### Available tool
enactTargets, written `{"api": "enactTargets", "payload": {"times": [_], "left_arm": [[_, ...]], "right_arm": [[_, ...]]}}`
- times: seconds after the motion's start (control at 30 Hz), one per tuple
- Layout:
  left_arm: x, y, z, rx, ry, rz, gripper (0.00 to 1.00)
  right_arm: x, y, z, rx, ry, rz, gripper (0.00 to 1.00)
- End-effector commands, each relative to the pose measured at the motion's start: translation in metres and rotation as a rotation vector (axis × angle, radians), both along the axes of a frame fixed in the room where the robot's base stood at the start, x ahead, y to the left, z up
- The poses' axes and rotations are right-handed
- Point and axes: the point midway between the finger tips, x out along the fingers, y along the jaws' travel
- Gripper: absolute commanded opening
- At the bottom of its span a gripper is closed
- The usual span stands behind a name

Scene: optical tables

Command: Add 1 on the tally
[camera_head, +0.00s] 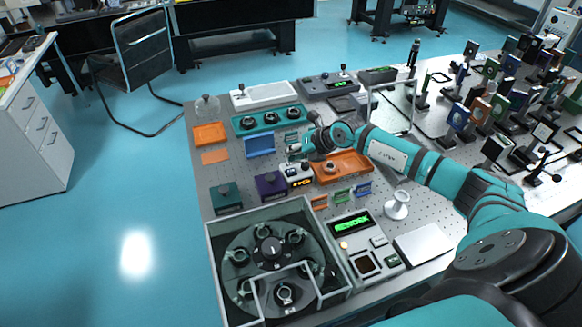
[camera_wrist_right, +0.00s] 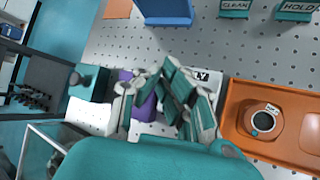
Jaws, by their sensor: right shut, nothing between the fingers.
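The tally counter is a small white box (camera_head: 289,171) with a dark display showing small yellow digits that I cannot read, in the middle of the table in the head view. In the right wrist view its white label (camera_wrist_right: 203,76) ends in "LY", and my fingers hide most of the box. My right gripper (camera_head: 296,149) is shut and empty, just behind and above the counter in the head view. In the right wrist view the gripper (camera_wrist_right: 166,88) covers the counter's middle. I cannot tell whether it touches. My left gripper is not in view.
A purple box (camera_head: 270,186) and a dark green box (camera_head: 226,196) stand left of the counter. An orange tray (camera_head: 350,166) with a small cup lies close on its right. A blue stand (camera_head: 260,146) is behind. A large carousel (camera_head: 240,250) fills the front.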

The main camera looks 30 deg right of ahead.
Motion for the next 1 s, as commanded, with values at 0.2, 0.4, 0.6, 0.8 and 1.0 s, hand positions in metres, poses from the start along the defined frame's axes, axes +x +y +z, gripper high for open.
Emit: {"api": "enactTargets", "payload": {"times": [0.2, 0.4, 0.6, 0.8, 1.0], "left_arm": [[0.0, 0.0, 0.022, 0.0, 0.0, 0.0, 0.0], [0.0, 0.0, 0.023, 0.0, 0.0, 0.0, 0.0], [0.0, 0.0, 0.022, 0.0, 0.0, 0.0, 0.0], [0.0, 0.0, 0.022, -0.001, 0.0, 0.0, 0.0], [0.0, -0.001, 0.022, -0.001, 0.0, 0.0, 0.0]], "right_arm": [[0.0, 0.0, 0.026, -0.001, 0.0, 0.001, 0.0], [0.0, 0.0, 0.028, 0.0, 0.001, 0.001, 0.0], [0.0, 0.0, 0.027, 0.0, 0.0, 0.0, 0.0], [0.0, 0.0, 0.027, 0.0, 0.0, 0.0, 0.0], [0.0, 0.0, 0.027, 0.0, 0.0, 0.0, 0.0]]}}
